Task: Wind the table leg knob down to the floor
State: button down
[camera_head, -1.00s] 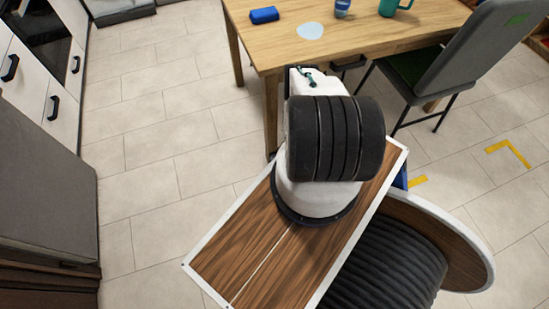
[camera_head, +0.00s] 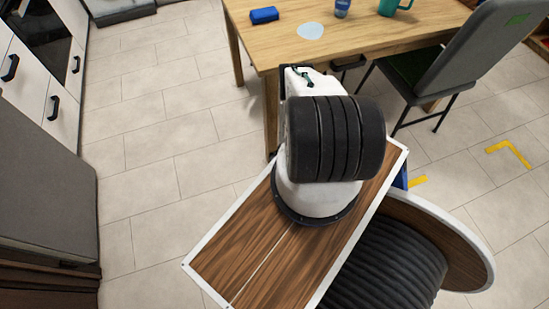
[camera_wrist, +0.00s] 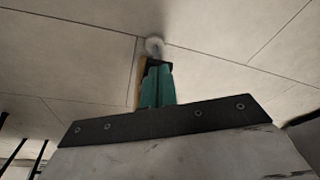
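The wooden table (camera_head: 350,38) stands at the top of the head view. Its near leg (camera_head: 270,115) comes down beside my arm, with its foot hidden. In the wrist view a strip of the wooden leg (camera_wrist: 139,84) shows just left of my gripper (camera_wrist: 156,62). A small pale round knob (camera_wrist: 154,45) shows right at the green fingertips, against the floor tiles. The fingers look close together, but I cannot tell whether they touch or grip the knob. In the head view my arm hides the gripper and the knob.
A grey chair (camera_head: 465,60) stands right of the leg. A blue block (camera_head: 264,15), a pale disc (camera_head: 310,31), a blue cup (camera_head: 342,8) and a teal mug (camera_head: 393,6) are on the table. Cabinets line the left. The tiled floor (camera_head: 160,130) between is clear.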

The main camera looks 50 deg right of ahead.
jog(key=shift+w+a, duration=0.15)
dwell(0.4)
jog(key=w+v, duration=0.1)
jog(key=v, duration=0.4)
jog(key=shift+s+a+r, duration=0.2)
jog(key=shift+s+r, duration=0.15)
jog(key=shift+r, duration=0.2)
jog(key=d+f, duration=0.3)
jog(key=f, duration=0.3)
jog(key=shift+w+d, duration=0.15)
jog(key=shift+d, duration=0.15)
dwell(0.5)
jog(key=shift+w+f, duration=0.1)
jog(key=shift+w, duration=0.1)
dwell(0.6)
